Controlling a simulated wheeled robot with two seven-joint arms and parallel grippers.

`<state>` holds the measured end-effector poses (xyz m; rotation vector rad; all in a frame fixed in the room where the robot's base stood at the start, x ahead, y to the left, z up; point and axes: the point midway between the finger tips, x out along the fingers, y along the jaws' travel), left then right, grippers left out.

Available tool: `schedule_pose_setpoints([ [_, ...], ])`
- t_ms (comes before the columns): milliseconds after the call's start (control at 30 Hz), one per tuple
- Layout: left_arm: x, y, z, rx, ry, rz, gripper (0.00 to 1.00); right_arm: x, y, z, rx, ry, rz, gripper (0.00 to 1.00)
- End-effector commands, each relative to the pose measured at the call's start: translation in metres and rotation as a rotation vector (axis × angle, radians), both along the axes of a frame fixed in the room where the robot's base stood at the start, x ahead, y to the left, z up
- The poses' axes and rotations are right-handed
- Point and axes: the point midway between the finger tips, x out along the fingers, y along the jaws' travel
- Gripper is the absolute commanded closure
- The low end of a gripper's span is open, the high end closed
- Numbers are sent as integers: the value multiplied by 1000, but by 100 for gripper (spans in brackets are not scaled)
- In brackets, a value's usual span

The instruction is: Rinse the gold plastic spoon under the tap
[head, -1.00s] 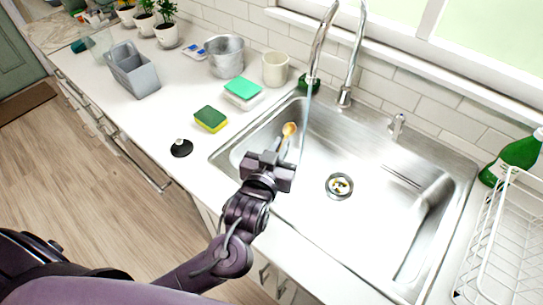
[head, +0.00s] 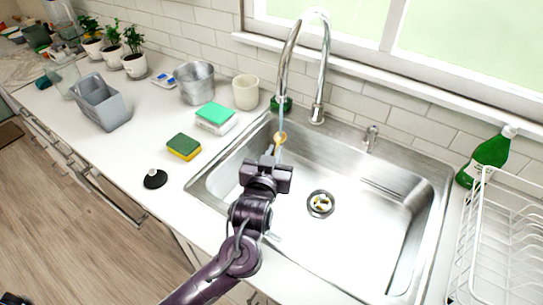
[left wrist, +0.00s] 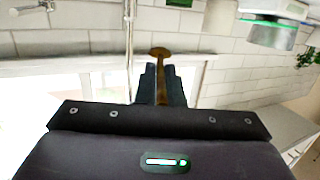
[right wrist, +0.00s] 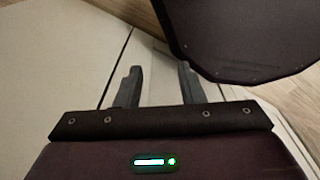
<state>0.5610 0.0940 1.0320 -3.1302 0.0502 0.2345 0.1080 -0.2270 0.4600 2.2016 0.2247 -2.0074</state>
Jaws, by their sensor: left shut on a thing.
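My left gripper (head: 268,160) is shut on the gold spoon (head: 280,137) by its handle, over the left part of the sink. The spoon's bowl points away from the gripper. In the left wrist view, the spoon's bowl (left wrist: 160,53) sticks out past the fingers (left wrist: 161,85). My right gripper (right wrist: 160,85) is open and empty.
The steel sink (head: 340,245) has a drain (head: 320,203) with several bits in it. A yellow-green sponge (head: 184,147), a cup (head: 246,92) and a metal pot (head: 195,83) stand on the left counter. A green bottle (head: 488,158) and a white rack (head: 500,235) stand at the right.

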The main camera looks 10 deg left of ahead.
Motion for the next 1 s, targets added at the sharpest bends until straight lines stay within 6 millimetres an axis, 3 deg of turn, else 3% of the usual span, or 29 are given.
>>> schedule_pose_setpoints([
  [1000, -5, -11, 0, 0, 0, 0, 100, 0, -5, 8, -6, 0, -1, 65],
])
